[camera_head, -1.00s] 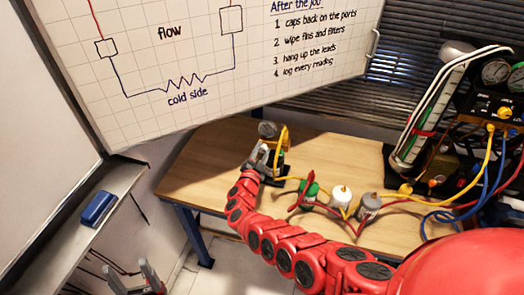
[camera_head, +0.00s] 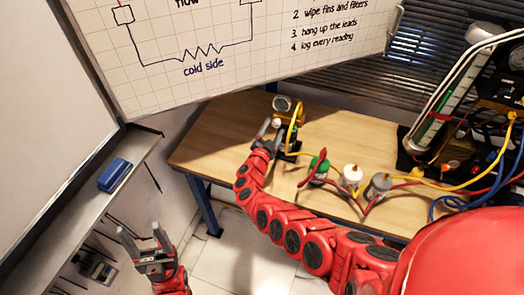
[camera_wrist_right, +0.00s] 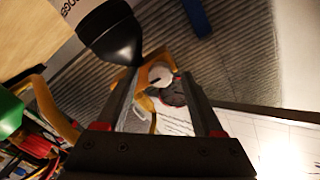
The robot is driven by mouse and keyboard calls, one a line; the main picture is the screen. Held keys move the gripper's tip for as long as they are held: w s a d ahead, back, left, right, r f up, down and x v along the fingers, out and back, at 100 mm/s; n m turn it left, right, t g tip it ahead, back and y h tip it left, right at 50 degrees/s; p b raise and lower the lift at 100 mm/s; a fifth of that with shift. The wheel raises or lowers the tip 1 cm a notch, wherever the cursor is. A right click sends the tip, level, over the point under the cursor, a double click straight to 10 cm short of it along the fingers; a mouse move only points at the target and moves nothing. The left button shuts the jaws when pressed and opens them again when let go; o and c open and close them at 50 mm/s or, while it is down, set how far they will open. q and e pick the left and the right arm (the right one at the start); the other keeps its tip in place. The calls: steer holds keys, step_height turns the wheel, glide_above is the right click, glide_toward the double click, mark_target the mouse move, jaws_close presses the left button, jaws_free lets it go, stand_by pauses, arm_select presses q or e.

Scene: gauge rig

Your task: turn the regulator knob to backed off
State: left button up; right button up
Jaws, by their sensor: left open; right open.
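The regulator assembly (camera_head: 297,112) stands at the back left of the wooden bench, with a round gauge (camera_head: 282,104) on top and a yellow hose. My right gripper (camera_head: 269,131) is open at its near left side. In the right wrist view a round white part (camera_wrist_right: 160,73) and a dark round part (camera_wrist_right: 173,93) show between the open fingers; I cannot tell surely which is the knob, or whether a finger touches it. My left gripper (camera_head: 142,240) is open and empty, low at the left, over the floor and away from the bench.
Green-topped (camera_head: 319,168), white (camera_head: 351,177) and grey (camera_head: 378,187) canisters with hoses stand right of my right gripper. A bottle with a black cap (camera_wrist_right: 110,40) is close to the fingers in the wrist view. A whiteboard ledge (camera_head: 90,205) with a blue eraser (camera_head: 114,174) is at left.

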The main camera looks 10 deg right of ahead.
steer(key=b+v, duration=0.2)
steer(key=v, duration=1.3)
steer(key=shift+s+r, duration=0.15)
steer(key=shift+s, duration=0.1)
steer(key=shift+b, duration=0.3)
